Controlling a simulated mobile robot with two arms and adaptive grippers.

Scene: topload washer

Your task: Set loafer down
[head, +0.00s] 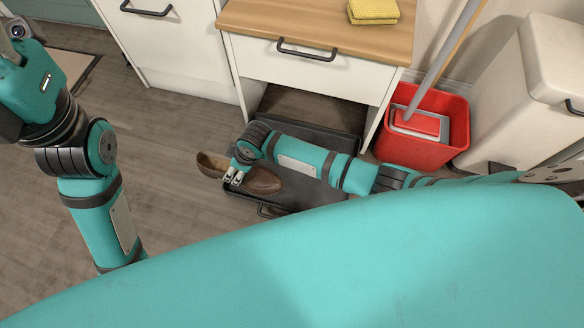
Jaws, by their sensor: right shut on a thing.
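A brown loafer (263,182) shows low over the left part of a dark tray (303,196) on the floor. Its open, tan-lined end points left and reaches past the tray's left edge; its rounded end points right. My right gripper (233,179) is shut on the loafer near its middle, covering part of it. I cannot tell whether the sole touches the tray. My left arm stands at the left of the view, and its gripper is out of view.
A white drawer cabinet (300,62) with a wooden top stands behind the tray, a yellow cloth (373,10) on it. A red bucket (425,152) with a mop stands right of the tray, near a pale bin (530,75). Floor left of the tray is clear.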

